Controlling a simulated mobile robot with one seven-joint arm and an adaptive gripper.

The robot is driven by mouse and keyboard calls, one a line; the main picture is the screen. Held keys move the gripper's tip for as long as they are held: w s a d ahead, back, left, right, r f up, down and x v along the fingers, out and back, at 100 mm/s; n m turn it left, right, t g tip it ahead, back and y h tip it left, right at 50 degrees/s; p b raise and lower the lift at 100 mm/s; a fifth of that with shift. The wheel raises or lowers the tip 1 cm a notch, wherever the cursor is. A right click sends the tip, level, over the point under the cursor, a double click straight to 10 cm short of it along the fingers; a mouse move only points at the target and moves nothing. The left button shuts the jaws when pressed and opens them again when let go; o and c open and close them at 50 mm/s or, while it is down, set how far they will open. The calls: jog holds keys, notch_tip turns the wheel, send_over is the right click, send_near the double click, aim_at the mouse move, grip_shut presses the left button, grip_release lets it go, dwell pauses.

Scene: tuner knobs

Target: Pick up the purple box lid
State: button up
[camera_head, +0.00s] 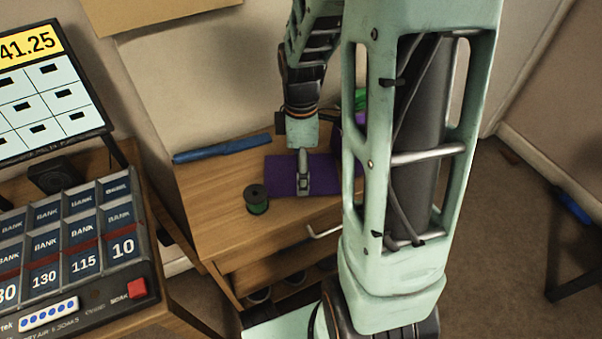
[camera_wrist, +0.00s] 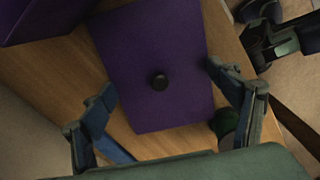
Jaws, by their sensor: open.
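The purple box lid (camera_head: 281,174) lies flat on the wooden dresser top, partly hidden by my gripper and arm in the head view. My gripper (camera_head: 304,188) is above the lid in the head view. Whether the fingers touch the lid is unclear.
A purple box (camera_wrist: 40,18) stands beside the lid. A dark green spool (camera_head: 256,199) sits at the lid's left, and a blue rolled item (camera_head: 222,149) lies behind it. A console with labelled buttons (camera_head: 70,240) stands at the left.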

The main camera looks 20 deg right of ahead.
jog(key=shift+s, duration=0.1)
jog(key=c, duration=1.5)
jog(key=shift+f, duration=0.15)
grip_shut()
jog(key=shift+s, duration=0.1)
